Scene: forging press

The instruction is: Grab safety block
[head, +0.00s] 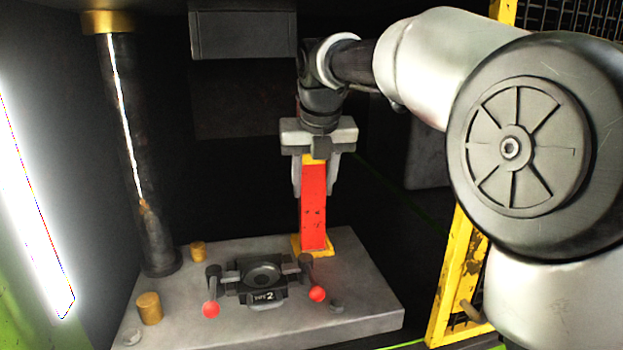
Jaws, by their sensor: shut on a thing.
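The safety block (313,215) is a red upright post with a yellow top. It stands in a yellow base (329,244) at the back right of the grey press bed. My gripper (317,185) comes down from above and is shut on the upper part of the block, one finger on its left and one on its right. The block is upright, and its lower end appears to be at the yellow base. I cannot tell whether it is lifted off.
A dark die (262,277) with two red-knobbed levers sits mid-bed on the grey bed (365,300). Brass pins (149,308) stand at left. A dark column (140,160) rises at left, a grey block (243,33) hangs above, and a yellow guard frame (459,280) stands at right.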

